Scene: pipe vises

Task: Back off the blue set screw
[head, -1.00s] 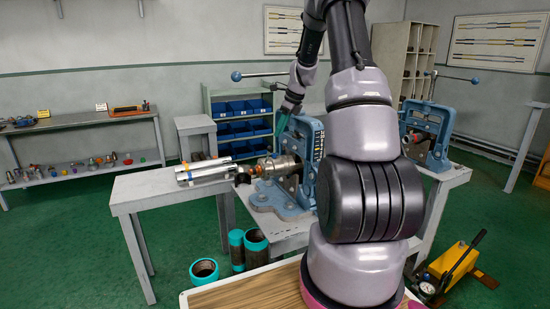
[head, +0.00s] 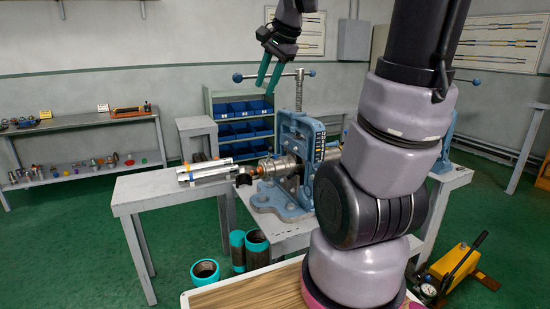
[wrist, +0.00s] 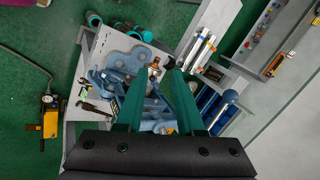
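The near blue pipe vise (head: 283,198) stands on a grey bench, with a silver pipe fitting (head: 280,167) in its jaws. Its upright screw (head: 299,92) carries a crossbar with blue ball ends (head: 238,77). I cannot clearly pick out a separate small blue set screw. My gripper (head: 267,84) is raised in front of the crossbar in the picture, fingers pointing down. Its teal fingers are apart with nothing between them. In the wrist view my gripper (wrist: 157,72) looks down on the vise (wrist: 122,60), and its fingers hide part of it.
Silver pipes (head: 207,171) lie on the grey side bench (head: 150,189). Blue bins (head: 240,131) fill a shelf behind. Teal-banded pipe pieces (head: 204,271) stand on the floor. A yellow pump (head: 452,264) stands at right.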

